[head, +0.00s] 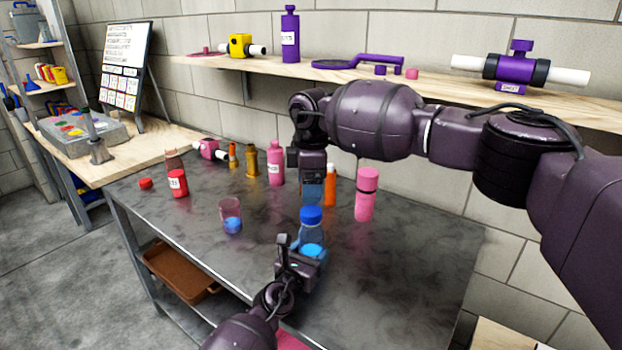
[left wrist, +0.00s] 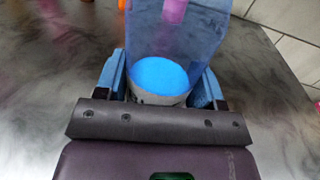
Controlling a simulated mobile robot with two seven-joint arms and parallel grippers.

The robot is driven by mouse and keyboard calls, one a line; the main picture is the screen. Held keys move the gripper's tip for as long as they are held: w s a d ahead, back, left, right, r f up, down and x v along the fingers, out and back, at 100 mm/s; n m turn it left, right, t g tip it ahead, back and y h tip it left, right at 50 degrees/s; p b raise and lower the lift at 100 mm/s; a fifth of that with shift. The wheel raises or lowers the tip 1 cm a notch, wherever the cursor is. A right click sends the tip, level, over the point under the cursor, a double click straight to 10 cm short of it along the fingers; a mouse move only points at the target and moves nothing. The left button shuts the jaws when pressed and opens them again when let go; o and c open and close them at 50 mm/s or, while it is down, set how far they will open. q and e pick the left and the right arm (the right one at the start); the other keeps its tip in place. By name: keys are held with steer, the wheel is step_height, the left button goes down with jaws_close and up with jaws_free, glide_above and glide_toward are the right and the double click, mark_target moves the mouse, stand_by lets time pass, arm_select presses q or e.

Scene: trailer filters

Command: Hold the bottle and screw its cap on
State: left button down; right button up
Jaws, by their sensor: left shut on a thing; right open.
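The clear blue bottle (head: 312,233) stands upright on the dark metal table, with bright blue liquid low inside. Its blue cap (head: 311,215) sits on top; I cannot tell how tightly. My left gripper (head: 306,256) is shut on the bottle's lower part. In the left wrist view the bottle (left wrist: 175,45) is between the blue finger pads, and its top is out of frame. My right gripper (head: 313,196) points down just above the cap, with its jaws open and empty. Some space shows between its fingertips and the cap.
A clear cup (head: 231,217) with blue contents, a red bottle (head: 177,183) and a red cap (head: 146,183) are to the left. A pink bottle (head: 275,163), an orange bottle (head: 330,186) and a pink cylinder (head: 366,195) stand behind. The table's right front is clear.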

steer(key=n, duration=0.7)
steer(key=shift+r, duration=0.25)
steer(key=n, duration=0.7)
steer(key=shift+r, duration=0.15)
steer(key=n, duration=0.7)
steer(key=shift+r, duration=0.15)
steer(key=n, duration=0.6)
steer(key=shift+r+n, duration=0.15)
steer(key=shift+n, duration=0.15)
steer(key=n, duration=0.4)
steer(key=shift+d, duration=0.1)
steer(key=n, duration=1.3)
steer(key=shift+d+n, duration=0.1)
steer(key=shift+n, duration=0.2)
